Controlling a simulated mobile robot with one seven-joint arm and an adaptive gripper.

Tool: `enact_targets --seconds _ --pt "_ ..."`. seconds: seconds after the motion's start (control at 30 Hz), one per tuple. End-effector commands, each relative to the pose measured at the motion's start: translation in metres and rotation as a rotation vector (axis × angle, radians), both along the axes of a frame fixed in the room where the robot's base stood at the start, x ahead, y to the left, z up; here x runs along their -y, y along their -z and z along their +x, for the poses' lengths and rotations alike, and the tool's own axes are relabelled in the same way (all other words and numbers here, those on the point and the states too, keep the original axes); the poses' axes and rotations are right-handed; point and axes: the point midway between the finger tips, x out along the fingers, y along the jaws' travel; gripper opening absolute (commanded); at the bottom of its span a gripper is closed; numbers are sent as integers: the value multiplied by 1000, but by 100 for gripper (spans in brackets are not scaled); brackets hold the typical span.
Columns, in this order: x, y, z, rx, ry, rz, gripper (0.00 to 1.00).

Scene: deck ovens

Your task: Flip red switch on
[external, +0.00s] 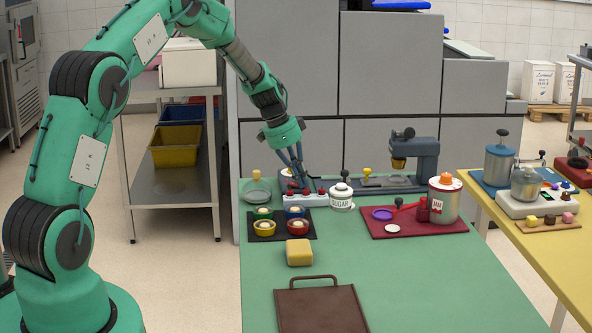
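A low white box (303,201) with small red parts on top stands near the back of the green table. These red parts (320,191) look like switches, but they are too small to tell on from off. My gripper (298,182) points down from above, with its dark fingers at the back of the white box, close to the red parts. I cannot tell whether the fingers touch a switch or how far apart they are. The fingers hide part of the box's top and the dark thing behind it.
The white sugar jar (342,200) stands close right of the box. A dark mat (308,237) with several coloured cups lies in front. Grey panels (390,60) rise behind.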

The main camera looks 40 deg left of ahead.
Motion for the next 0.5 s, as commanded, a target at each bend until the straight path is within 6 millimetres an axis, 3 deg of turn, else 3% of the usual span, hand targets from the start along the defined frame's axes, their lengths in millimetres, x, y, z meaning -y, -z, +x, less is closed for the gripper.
enact_targets --seconds 0.03,0.5 --pt "-2 8 -3 -5 -1 2 0" --pt "-18 11 -15 -8 -5 6 0"
